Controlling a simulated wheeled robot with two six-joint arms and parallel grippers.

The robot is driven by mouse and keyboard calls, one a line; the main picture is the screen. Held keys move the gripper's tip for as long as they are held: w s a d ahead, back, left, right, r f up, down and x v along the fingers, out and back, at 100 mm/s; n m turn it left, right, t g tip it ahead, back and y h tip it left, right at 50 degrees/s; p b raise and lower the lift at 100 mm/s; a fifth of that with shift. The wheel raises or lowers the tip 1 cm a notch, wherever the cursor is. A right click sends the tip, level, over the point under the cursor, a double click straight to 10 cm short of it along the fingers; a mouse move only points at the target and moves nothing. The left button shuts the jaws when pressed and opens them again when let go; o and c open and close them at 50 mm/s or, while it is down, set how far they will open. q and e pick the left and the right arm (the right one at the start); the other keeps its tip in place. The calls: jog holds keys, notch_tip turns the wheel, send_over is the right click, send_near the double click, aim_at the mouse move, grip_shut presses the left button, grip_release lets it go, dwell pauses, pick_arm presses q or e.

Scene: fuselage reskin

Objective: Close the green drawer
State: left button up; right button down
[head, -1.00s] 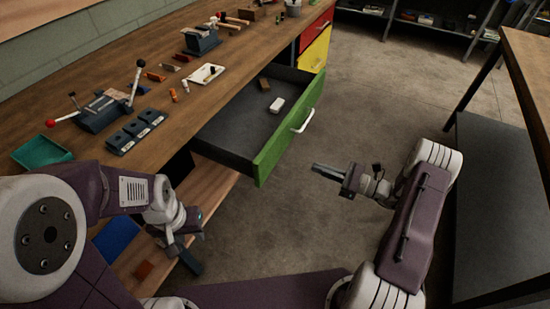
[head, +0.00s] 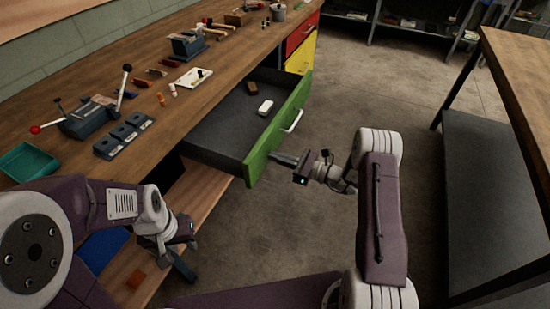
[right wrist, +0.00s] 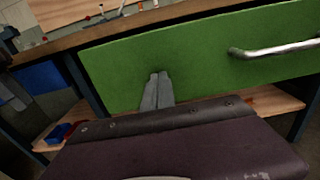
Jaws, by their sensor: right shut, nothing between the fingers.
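The green drawer (head: 277,133) stands pulled out from under the workbench, with a dark tray inside and a pale handle (head: 292,121) on its front. A white block (head: 265,108) and a brown block (head: 252,88) lie in it. My right gripper (head: 274,156) is shut and empty, its fingertips at the near lower part of the green front. In the right wrist view, the shut fingers (right wrist: 157,78) point at the green front (right wrist: 190,62), left of the handle (right wrist: 275,50); I cannot tell whether they touch. My left gripper (head: 187,262) hangs low beside the bench, its opening unclear.
The wooden workbench (head: 150,84) carries a teal tray (head: 28,160), a lever tool (head: 88,117) and small parts. Yellow (head: 301,58) and red drawers lie beyond the green one. A second table (head: 520,70) stands at right. Open floor lies between.

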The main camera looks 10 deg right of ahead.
jog(key=shift+w+a, duration=0.2)
jog(key=shift+a, duration=0.05)
pick_arm(q)
jog(key=shift+f, duration=0.1)
pick_arm(e)
jog(key=shift+a, duration=0.1)
